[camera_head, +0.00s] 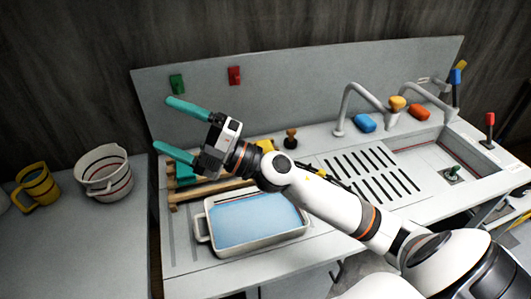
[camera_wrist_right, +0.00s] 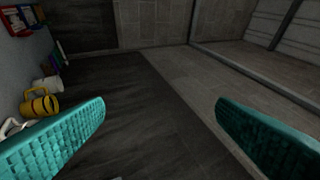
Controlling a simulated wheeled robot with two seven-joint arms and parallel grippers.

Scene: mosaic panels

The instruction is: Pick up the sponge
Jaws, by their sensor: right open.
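I cannot tell which is the sponge. My right gripper (camera_head: 162,123) is open and empty, raised at the left over the wooden rack, far from both blocks, with its teal fingers pointing left. In the right wrist view its fingers (camera_wrist_right: 160,108) are wide apart with nothing between them. My left gripper is not in view.
A white basin (camera_head: 205,232) of blue water stands below the right arm. A wooden rack (camera_head: 190,190) is partly hidden by the gripper. A white pot (camera_head: 104,172) and yellow mug (camera_head: 37,186) stand on the left counter. Taps (camera_head: 347,100) rise near the blocks.

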